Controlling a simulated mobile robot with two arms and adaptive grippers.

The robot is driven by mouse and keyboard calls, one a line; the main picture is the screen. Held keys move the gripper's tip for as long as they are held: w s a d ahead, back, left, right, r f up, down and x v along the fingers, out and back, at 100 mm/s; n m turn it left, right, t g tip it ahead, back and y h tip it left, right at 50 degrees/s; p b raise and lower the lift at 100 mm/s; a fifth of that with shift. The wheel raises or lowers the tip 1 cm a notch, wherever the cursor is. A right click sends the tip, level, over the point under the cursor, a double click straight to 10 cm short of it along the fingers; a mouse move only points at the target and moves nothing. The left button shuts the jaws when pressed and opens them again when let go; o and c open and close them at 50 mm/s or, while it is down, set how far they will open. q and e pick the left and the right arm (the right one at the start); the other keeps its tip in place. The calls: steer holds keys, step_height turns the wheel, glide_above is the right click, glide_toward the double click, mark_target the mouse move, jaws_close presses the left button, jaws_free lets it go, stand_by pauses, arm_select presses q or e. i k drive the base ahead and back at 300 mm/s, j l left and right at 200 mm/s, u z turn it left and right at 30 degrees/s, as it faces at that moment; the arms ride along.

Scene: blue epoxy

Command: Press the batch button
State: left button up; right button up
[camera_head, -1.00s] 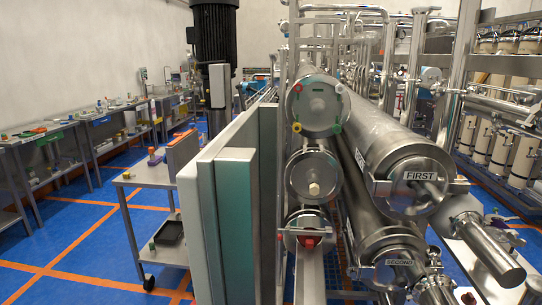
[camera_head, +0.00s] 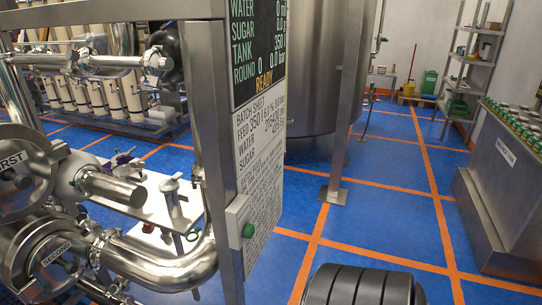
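A round green button (camera_head: 248,230) sits on a small pale grey box (camera_head: 237,222) fixed to a steel post, in the lower middle of the head view. A batch sheet (camera_head: 262,165) with printed text hangs just behind and to the right of it. Above the sheet is a dark display (camera_head: 260,50) listing water, sugar, tank and round, with READY in orange. No label on the button itself is readable. Neither of my grippers is in view.
A large steel tank (camera_head: 320,70) stands behind the display. A steel counter (camera_head: 500,180) is at the right. Blue floor (camera_head: 385,200) with orange lines is clear between. A black ribbed cylinder (camera_head: 362,287) shows at the bottom.

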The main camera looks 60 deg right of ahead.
mark_target(250, 229)
steer(key=z, duration=1.75)
